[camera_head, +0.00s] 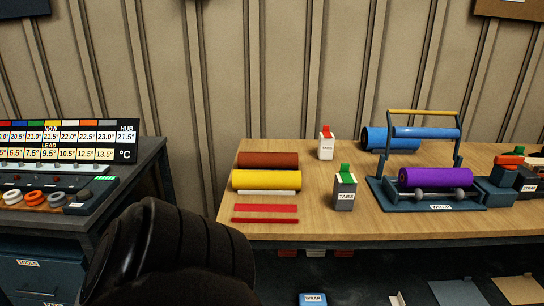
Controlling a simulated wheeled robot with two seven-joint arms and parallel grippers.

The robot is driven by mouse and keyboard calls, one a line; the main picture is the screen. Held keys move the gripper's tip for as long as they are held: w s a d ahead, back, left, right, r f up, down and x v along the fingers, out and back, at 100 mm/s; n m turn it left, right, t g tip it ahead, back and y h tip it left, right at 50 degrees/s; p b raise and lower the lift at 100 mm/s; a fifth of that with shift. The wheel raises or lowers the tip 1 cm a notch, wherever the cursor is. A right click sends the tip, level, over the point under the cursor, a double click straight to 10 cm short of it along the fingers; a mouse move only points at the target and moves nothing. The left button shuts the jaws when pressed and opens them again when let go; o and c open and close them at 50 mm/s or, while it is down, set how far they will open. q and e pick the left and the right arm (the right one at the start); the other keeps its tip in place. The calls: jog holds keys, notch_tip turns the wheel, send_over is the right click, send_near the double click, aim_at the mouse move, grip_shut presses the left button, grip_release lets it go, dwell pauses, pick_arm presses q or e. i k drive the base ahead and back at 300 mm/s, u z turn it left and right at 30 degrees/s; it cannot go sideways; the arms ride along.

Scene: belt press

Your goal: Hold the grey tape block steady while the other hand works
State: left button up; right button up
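The grey tape block (345,193), labelled "TABS" with a green piece on top, stands upright near the front of the wooden table. Nothing touches it. A similar white block (326,147) with a red top stands behind it. A black ribbed part of my own arm fills the lower left of the picture, in front of the table's left front corner. Neither gripper's fingers show in this view.
The wooden table (310,226) holds brown (268,160) and yellow (266,179) rolls, red strips (265,208), a blue roll (377,138), and a press (430,209) with a purple roll. A control console (62,187) stands at left. Table room between the two blocks is clear.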

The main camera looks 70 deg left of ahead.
aim_at(346, 178)
jog(key=u, duration=1.6)
